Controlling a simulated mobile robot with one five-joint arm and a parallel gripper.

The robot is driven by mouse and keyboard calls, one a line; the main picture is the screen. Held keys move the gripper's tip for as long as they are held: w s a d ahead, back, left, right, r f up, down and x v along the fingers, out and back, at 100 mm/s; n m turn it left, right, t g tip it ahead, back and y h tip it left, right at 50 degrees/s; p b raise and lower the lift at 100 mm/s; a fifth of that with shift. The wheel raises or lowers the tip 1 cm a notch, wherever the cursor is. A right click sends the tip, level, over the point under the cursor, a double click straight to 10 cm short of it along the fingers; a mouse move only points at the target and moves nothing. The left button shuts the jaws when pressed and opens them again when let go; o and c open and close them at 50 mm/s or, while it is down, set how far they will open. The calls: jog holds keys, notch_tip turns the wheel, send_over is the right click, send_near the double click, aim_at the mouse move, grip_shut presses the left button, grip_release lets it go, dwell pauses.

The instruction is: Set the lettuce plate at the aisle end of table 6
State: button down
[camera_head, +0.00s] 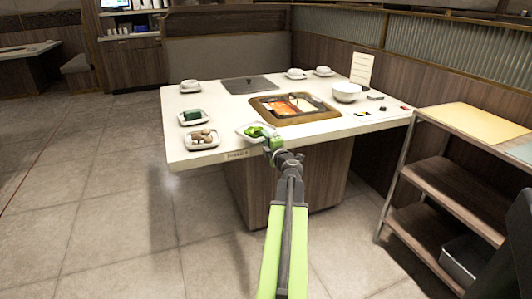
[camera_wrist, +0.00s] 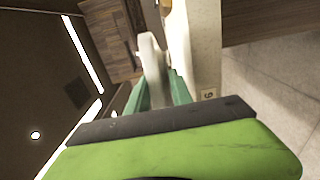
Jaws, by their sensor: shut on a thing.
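The lettuce plate (camera_head: 246,137) is a small white dish with green leaves on it. It is over the near edge of the pale table (camera_head: 222,113); I cannot tell whether it touches the top. My gripper (camera_head: 270,143) is shut on its near rim. In the wrist view the plate's white edge (camera_wrist: 152,55) stands between the two teal fingers of my gripper (camera_wrist: 158,88); its leaves are hidden there. A number label (camera_head: 237,154) is on the table's near edge, and it reads 6 in the wrist view (camera_wrist: 208,93).
A plate of dark greens (camera_head: 191,117) and a plate of brown round food (camera_head: 201,139) stand at the table's left. A framed sauce pot (camera_head: 262,108) is right of centre, with a white bowl (camera_head: 346,93) beyond. A shelf cart (camera_head: 448,168) stands close on the right.

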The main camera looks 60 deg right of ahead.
jog(key=shift+f+b, duration=2.2)
jog(key=c, duration=1.1)
grip_release()
jog(key=shift+r, duration=0.1)
jog(key=shift+r, duration=0.1)
